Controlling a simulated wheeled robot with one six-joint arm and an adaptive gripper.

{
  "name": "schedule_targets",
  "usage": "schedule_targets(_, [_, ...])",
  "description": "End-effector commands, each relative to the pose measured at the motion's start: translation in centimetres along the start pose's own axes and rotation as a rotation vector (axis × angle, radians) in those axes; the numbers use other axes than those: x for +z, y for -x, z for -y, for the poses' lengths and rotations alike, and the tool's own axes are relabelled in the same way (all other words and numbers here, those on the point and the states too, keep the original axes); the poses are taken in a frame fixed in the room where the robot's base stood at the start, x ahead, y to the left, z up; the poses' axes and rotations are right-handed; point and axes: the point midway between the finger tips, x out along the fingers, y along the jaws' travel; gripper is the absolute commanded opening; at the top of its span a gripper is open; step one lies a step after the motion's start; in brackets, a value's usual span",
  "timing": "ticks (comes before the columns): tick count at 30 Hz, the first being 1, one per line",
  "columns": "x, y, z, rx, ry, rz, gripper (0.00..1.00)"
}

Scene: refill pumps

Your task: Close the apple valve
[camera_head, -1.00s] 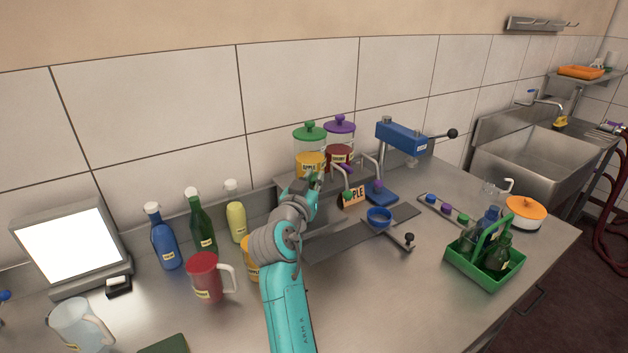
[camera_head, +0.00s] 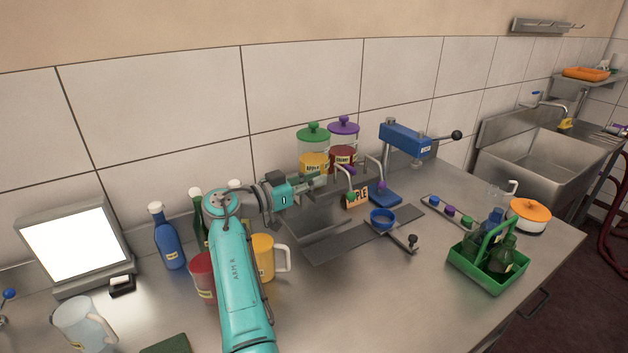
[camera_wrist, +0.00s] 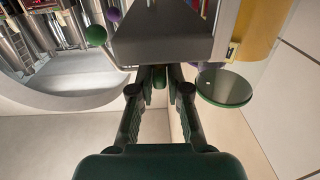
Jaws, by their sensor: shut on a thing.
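The apple dispenser (camera_head: 313,163) stands at the back of the counter, with a green lid and yellow contents. In the wrist view its yellow body (camera_wrist: 264,28) and green lid (camera_wrist: 223,88) are at the right. My gripper (camera_head: 320,181) reaches in from the left, just below the front of this dispenser. In the wrist view my gripper (camera_wrist: 160,77) is shut on a small green part, the apple valve (camera_wrist: 160,84). The fingers hide most of the valve, so its angle cannot be told.
A dispenser with a purple lid (camera_head: 343,127) stands just right of the apple one. A blue press (camera_head: 405,138) stands to the right. A yellow mug (camera_head: 264,257) is beside my arm.

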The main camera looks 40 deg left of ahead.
Motion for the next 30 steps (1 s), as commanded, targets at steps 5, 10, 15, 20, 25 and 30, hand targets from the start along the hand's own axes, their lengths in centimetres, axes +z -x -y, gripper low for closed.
schedule_targets(5, [0.18,-0.01,0.08,0.041,0.003,0.003,0.00])
schedule_targets(10, [0.21,-0.02,0.06,0.061,0.003,0.003,0.00])
schedule_targets(15, [0.27,-0.03,0.05,0.066,0.003,0.003,0.00])
schedule_targets(20, [0.30,-0.05,0.04,0.066,0.003,0.003,0.00])
schedule_targets(25, [0.31,-0.06,0.04,0.065,0.004,0.004,0.31])
schedule_targets(30, [0.20,-0.05,0.05,0.065,0.002,0.003,0.39])
